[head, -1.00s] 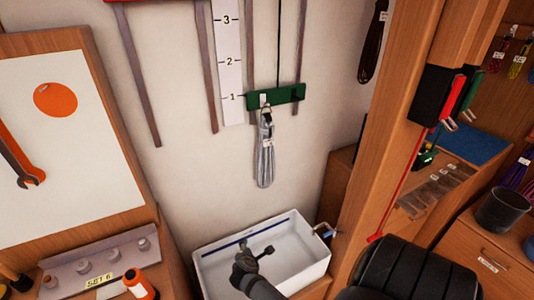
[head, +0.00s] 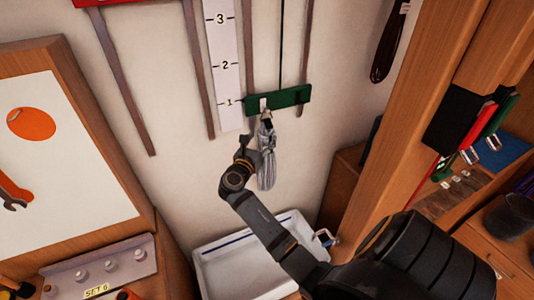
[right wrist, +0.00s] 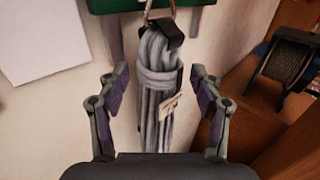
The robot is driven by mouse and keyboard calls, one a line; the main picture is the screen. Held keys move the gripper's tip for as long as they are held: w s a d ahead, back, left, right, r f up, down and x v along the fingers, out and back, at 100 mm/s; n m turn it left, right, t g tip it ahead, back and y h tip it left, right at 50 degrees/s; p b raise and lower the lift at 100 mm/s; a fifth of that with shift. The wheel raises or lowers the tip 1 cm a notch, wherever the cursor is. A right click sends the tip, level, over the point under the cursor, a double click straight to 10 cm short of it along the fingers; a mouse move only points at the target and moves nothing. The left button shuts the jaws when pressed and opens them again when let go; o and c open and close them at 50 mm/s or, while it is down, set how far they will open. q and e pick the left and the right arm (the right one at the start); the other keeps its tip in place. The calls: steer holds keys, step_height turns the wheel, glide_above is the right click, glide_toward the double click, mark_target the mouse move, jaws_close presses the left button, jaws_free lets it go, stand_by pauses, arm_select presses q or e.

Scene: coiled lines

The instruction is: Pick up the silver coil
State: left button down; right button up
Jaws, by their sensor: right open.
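The silver coil (head: 267,160) hangs from a hook on the green rail (head: 290,97) on the wall. In the right wrist view the silver coil (right wrist: 158,90) is a bundle of grey line with a wrap near its top and a small tag; a metal clip holds it above. My right gripper (head: 256,142) is at the coil's upper part in the head view. In the right wrist view my right gripper (right wrist: 158,88) is open, one finger on each side of the coil, with gaps on both sides. The coil's lower end is hidden behind the gripper body there. My left gripper is out of view.
A white basin (head: 240,262) with a tap stands below the coil. A wooden post (head: 400,110) rises on the right. A dark coil (head: 389,45) hangs beyond, near the post. The wall left of the coil carries a numbered strip (head: 226,65).

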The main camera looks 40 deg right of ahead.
mark_target(266, 132)
steer(key=shift+w+d+r+p, duration=0.1)
steer(key=shift+w+d+p, duration=0.05)
steer(key=shift+d+p, duration=0.15)
steer(key=p+x, duration=0.2)
steer(key=x, duration=0.1)
steer(key=shift+w+d, duration=0.2)
steer(key=shift+d, duration=0.1)
steer(key=shift+w+d+f, duration=0.15)
steer(key=shift+d+f, duration=0.25)
steer(key=shift+f, duration=0.05)
steer(key=shift+a+r, duration=0.15)
steer(key=shift+a, duration=0.05)
steer(key=c, duration=0.4)
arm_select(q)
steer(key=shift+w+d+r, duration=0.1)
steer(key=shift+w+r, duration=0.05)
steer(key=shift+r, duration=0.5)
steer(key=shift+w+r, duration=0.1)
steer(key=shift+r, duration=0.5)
arm_select(e)
jaws_close()
